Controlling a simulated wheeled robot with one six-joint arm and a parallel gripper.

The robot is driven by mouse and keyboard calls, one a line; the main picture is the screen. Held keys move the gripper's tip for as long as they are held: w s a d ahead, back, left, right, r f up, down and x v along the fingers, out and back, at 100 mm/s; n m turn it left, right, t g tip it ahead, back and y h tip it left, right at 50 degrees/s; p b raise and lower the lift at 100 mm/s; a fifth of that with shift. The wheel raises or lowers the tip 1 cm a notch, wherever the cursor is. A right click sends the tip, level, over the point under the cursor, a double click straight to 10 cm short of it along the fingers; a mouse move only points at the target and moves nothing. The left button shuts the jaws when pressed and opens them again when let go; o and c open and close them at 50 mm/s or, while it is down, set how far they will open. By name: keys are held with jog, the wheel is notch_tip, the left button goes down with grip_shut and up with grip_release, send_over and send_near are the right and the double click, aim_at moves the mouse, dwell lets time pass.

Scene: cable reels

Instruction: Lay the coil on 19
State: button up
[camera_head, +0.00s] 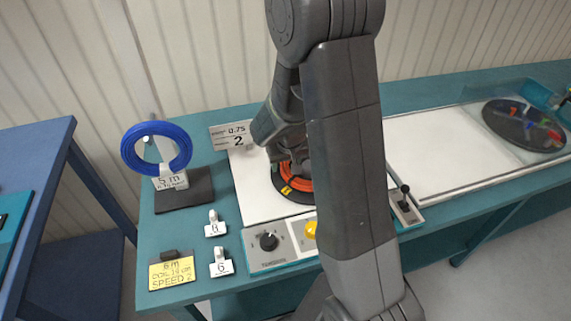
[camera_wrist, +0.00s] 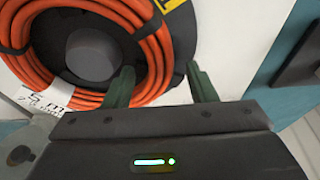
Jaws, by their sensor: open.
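An orange coil (camera_head: 300,184) lies on a black round plate on the white machine, partly hidden behind my arm. In the wrist view the orange coil (camera_wrist: 153,55) fills the upper left, wound around a dark hub, with a white tag (camera_wrist: 47,95) reading "5 m". My gripper (camera_wrist: 162,78) is open over the coil's near right side, one finger by its inner edge and the other outside it. Whether the fingers touch it I cannot tell. In the head view my gripper (camera_head: 285,155) is mostly hidden. No mark that clearly reads only 19 shows.
A blue coil (camera_head: 183,160) hangs on a black-based stand at left. A yellow note (camera_head: 172,272) seems to mention 19 and speed 2. Two number tags (camera_head: 215,228) stand near a tension knob (camera_head: 268,241). A sign (camera_head: 232,135) reads 2. A dark round dish (camera_head: 522,124) lies at right.

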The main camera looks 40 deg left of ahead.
jog(key=shift+w+a+f, duration=0.1)
jog(key=shift+f, duration=0.55)
grip_shut()
jog(key=c, duration=0.7)
grip_release()
grip_shut()
jog(key=shift+r, duration=0.15)
jog(key=shift+r+p, duration=0.3)
jog(key=shift+r, duration=0.35)
